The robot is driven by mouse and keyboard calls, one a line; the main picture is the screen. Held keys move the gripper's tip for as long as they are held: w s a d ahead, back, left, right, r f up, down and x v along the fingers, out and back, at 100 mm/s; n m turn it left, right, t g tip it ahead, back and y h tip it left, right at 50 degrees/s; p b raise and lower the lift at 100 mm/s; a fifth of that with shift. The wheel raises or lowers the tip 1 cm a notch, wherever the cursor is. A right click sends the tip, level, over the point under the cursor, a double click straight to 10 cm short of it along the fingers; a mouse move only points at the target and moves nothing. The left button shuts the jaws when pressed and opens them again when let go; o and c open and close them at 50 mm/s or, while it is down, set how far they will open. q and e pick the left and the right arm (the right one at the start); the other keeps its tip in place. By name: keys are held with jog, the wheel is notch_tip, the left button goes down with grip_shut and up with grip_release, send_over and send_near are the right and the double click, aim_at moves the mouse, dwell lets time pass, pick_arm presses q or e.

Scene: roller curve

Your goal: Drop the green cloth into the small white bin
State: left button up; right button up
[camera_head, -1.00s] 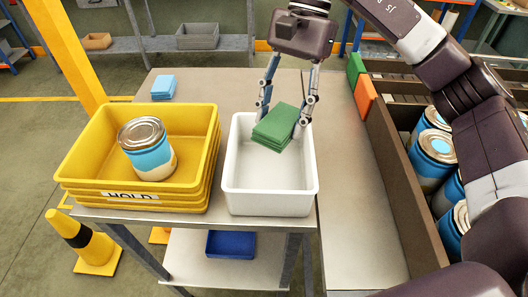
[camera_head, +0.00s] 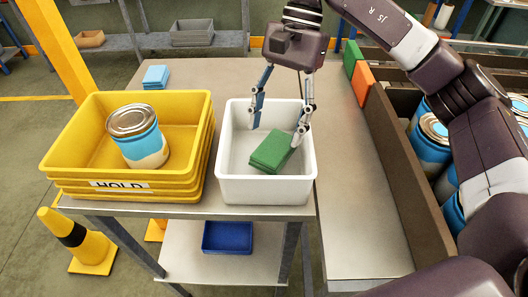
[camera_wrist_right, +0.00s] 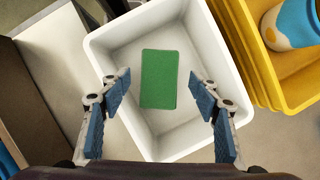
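The green cloth (camera_head: 271,152), a folded block, is inside the small white bin (camera_head: 266,189). It sits low within the bin's walls, apparently on the floor. My right gripper (camera_head: 277,134) is open above the bin, its fingers spread and reaching inside the rim. In the right wrist view the cloth (camera_wrist_right: 159,79) lies between and beyond the open fingers (camera_wrist_right: 160,92), with gaps on both sides, inside the white bin (camera_wrist_right: 120,35). My left gripper is not in view.
A yellow bin stack (camera_head: 75,150) holding a can (camera_head: 138,137) stands left of the white bin. Blue folded cloths (camera_head: 156,77) lie behind it. Green (camera_head: 352,57) and orange (camera_head: 363,83) blocks and a box of cans (camera_head: 430,150) are to the right. A blue tray (camera_head: 227,237) sits below.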

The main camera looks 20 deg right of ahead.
jog(key=shift+o, duration=0.6)
jog(key=v, duration=1.2)
jog(key=shift+s+a+r, duration=0.1)
